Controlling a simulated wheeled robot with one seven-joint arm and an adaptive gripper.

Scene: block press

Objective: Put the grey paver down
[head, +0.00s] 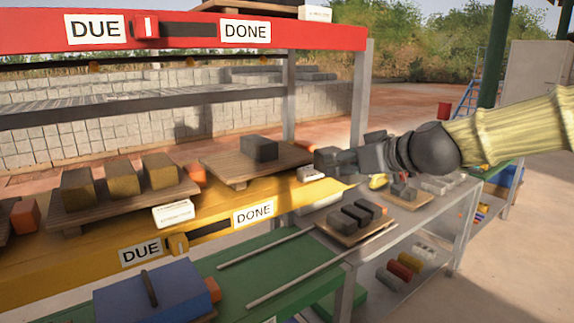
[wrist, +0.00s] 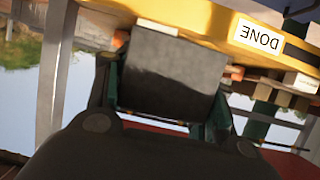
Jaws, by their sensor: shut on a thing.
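My gripper (head: 345,160) reaches in from the right, its tip beside the right end of a wooden board (head: 224,170) at the DONE end of the yellow beam. In the wrist view my gripper (wrist: 162,98) is shut on a grey paver (wrist: 172,80), with a finger on either side. In the head view the held paver is hard to tell from the dark fingers. Another dark grey paver (head: 260,148) rests on the wooden board, apart from my gripper. Whether the held paver touches anything beneath is not clear.
Several brown pavers (head: 118,182) stand on a board at the left. The yellow beam (head: 85,262) carries DUE and DONE signs. A red beam (head: 200,32) runs above. A small board (head: 345,238) with dark blocks lies on the metal bench below my gripper.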

